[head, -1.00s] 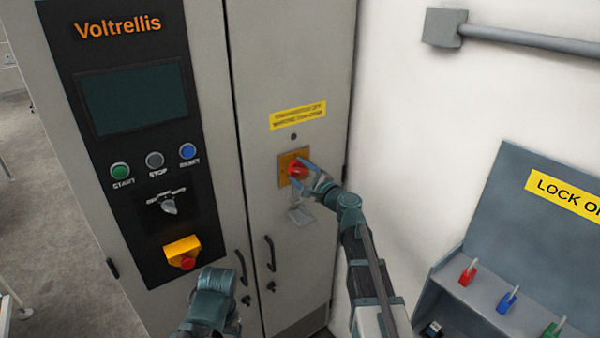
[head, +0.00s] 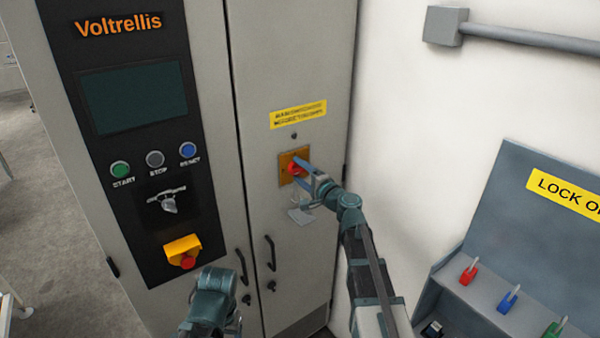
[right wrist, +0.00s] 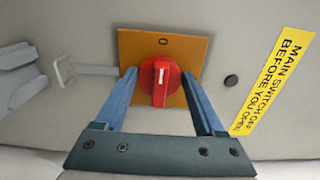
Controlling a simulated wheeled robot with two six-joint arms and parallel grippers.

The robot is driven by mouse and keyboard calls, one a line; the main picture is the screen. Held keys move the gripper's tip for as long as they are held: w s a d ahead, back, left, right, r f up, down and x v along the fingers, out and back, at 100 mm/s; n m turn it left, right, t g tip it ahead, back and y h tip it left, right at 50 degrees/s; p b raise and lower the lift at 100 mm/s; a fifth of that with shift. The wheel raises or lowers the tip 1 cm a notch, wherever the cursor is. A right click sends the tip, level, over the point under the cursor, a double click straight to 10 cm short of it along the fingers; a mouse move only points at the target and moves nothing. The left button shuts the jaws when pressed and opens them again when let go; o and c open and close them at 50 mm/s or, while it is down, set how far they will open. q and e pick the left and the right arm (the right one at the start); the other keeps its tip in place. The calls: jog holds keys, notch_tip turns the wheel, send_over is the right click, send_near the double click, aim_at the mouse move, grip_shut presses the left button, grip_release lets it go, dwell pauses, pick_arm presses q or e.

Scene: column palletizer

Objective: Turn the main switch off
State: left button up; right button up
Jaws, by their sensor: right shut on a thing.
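The main switch is a red knob (head: 294,169) on an orange plate (head: 284,178) on the right cabinet door. In the right wrist view the knob (right wrist: 158,90) has its white mark at the upper end, pointing towards the "0" (right wrist: 163,41) on the plate. My right gripper (head: 301,174) is at the knob; its blue fingers (right wrist: 159,92) lie on either side of it, shut on it. My left arm shows at the bottom of the head view, in front of the cabinet; its fingers are not visible.
A yellow label (head: 298,115) is above the switch and a pale hasp (head: 300,215) below. The left door has a panel with buttons and a yellow-and-red emergency stop (head: 183,252). Door handles (head: 270,253) are lower down. A lockout station (head: 525,220) stands at right.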

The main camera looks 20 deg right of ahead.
dwell(0.3)
jog(key=o, duration=1.3)
jog(key=shift+o, duration=0.2)
jog(key=v, duration=1.3)
jog(key=shift+s, duration=0.4)
jog(key=x, duration=1.4)
jog(key=shift+d, duration=0.1)
jog(key=shift+s, duration=0.1)
